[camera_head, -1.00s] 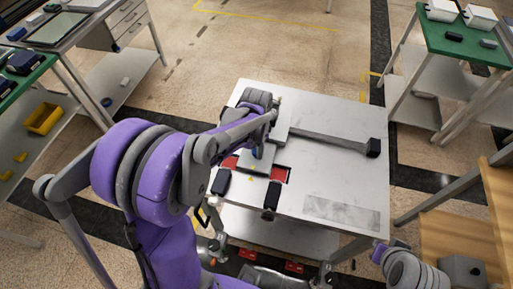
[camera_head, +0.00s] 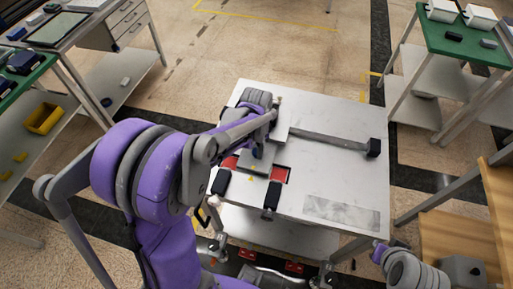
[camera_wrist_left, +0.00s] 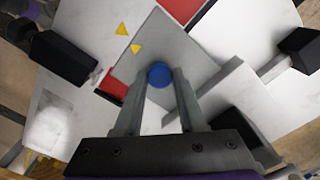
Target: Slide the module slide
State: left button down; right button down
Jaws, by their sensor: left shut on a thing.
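The module slide is a flat grey plate (camera_head: 257,166) with a blue round knob (camera_wrist_left: 160,75) and yellow triangle marks. It lies on the white table (camera_head: 330,180), over a red strip (camera_head: 281,174) that shows on both sides of it. The plate also fills the middle of the left wrist view (camera_wrist_left: 180,50). My left gripper (camera_wrist_left: 159,84) is shut on the blue knob, one finger on each side. In the head view my left arm hides much of the knob. My right gripper is not visible; only part of my right arm shows at the lower right.
A grey rail (camera_head: 327,140) runs right across the table to a black end block (camera_head: 373,147). Two black blocks (camera_head: 221,181) (camera_head: 271,194) stand at the table's near edge. The table's right part is mostly clear. A green-topped bench (camera_head: 470,40) stands beyond.

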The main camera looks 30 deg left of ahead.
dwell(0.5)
